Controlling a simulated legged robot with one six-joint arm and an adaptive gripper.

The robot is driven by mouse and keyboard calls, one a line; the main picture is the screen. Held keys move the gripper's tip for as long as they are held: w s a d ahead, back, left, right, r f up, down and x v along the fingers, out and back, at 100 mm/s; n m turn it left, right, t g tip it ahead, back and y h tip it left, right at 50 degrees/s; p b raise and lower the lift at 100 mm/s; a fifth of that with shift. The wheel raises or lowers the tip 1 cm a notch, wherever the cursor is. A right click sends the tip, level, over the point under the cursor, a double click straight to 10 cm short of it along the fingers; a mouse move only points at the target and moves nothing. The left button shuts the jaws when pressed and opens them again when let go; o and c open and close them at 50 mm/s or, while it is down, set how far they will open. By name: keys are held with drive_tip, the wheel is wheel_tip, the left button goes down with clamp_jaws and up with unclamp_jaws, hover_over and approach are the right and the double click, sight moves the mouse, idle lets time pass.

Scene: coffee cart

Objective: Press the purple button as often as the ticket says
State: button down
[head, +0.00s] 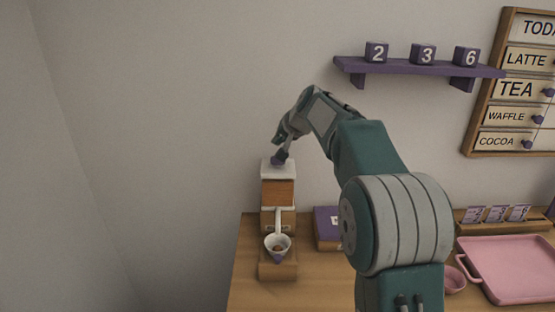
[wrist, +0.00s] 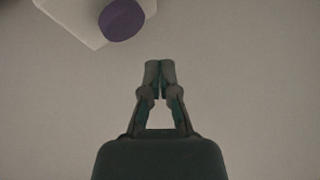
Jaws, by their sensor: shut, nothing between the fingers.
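The purple button (head: 275,162) sits on the white top of a tall wood-and-white machine (head: 278,192) at the left end of the counter. In the wrist view the button (wrist: 122,19) shows at the upper left on a white top. My gripper (head: 281,155) is just above the machine in the head view, close to the button. In the wrist view my gripper (wrist: 160,66) has its fingertips together and empty, and they appear apart from the button. I cannot tell the exact height between them. I cannot tell which card, if any, is the ticket.
Small purple cards with digits (head: 496,213) stand in a wooden rack on the counter. A pink tray (head: 510,292) and a pink bowl (head: 453,280) are at the right. A purple box (head: 327,229) stands beside the machine. A shelf (head: 420,68) holds numbered blocks; a menu board (head: 469,140) hangs right.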

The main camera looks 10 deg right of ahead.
sight(278, 162)
drive_tip(key=shift+r, duration=1.15)
idle(1.0)
wheel_tip(278, 162, up, 4)
drive_tip(key=shift+f, duration=0.2)
drive_tip(key=shift+f, duration=4.4)
drive_tip(key=shift+f, duration=0.3)
